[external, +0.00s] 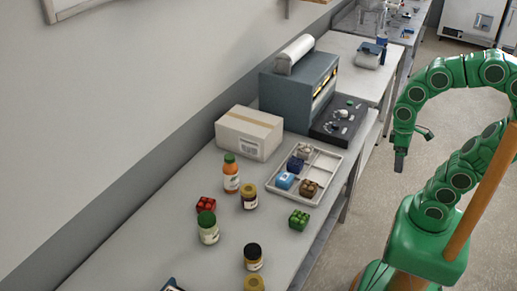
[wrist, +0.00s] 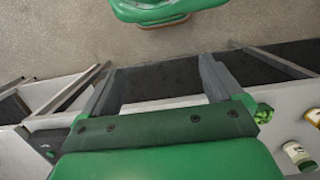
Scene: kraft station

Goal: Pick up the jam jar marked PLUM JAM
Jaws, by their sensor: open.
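Several jars and bottles stand on the long grey bench, and their labels are too small to read, so I cannot tell which is PLUM JAM. They are a jar with a gold lid (external: 249,196), a green-lidded jar (external: 208,229), a black-lidded jar (external: 253,258), a yellow-lidded jar (external: 254,284) cut by the bottom edge, and an orange bottle (external: 231,175). My gripper (external: 400,160) hangs over the floor, right of the bench and apart from all jars. In the wrist view my gripper (wrist: 155,80) is open and empty. A pale-labelled jar (wrist: 298,155) shows there at right.
A sectioned tray (external: 325,162) holds several small blocks. A cardboard box (external: 248,133) and a dark machine (external: 298,85) stand farther back. Bare bench (external: 150,240) lies left of the jars.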

